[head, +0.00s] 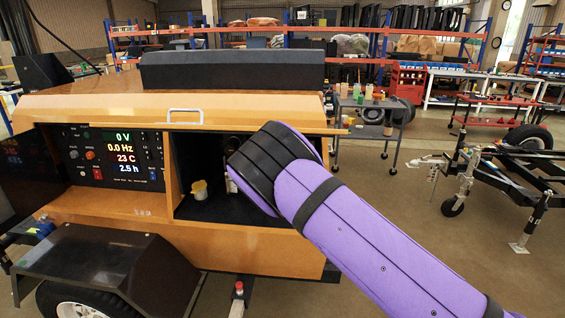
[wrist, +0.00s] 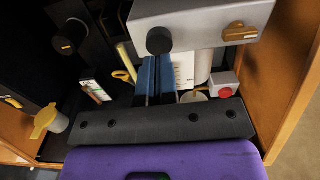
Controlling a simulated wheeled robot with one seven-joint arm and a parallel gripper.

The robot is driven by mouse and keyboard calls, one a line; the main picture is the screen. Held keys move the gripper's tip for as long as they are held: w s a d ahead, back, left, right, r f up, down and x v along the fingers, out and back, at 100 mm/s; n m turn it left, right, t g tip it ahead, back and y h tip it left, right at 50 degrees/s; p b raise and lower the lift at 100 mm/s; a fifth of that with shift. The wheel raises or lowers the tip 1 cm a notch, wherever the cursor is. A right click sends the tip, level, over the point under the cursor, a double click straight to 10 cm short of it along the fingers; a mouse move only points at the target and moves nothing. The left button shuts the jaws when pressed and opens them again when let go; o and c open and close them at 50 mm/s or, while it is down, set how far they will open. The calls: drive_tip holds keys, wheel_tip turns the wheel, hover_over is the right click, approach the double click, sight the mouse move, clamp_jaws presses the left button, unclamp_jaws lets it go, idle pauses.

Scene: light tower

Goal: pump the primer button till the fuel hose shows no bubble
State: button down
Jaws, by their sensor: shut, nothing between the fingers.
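In the wrist view my gripper (wrist: 157,60) has its blue fingers pressed together, with nothing between them. Its tips are just below a round black button (wrist: 160,40) on the front of a grey metal box (wrist: 200,14); this may be the primer button. I cannot tell whether the tips touch it. A pale yellow tube (wrist: 125,60) left of the fingers could be the fuel hose; no bubble can be made out.
A brass lever (wrist: 240,32) and a red button (wrist: 226,92) on a white box are right of the fingers. A yellow ring handle (wrist: 122,75) and a yellow-capped cup (wrist: 46,122) are left. Orange side walls (wrist: 285,70) bound the bay. The lit panel (head: 122,155) is left of it.

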drive_tip(key=s, duration=0.9)
drive_tip(key=shift+s+a, duration=0.15)
drive_tip(key=shift+a, duration=0.15)
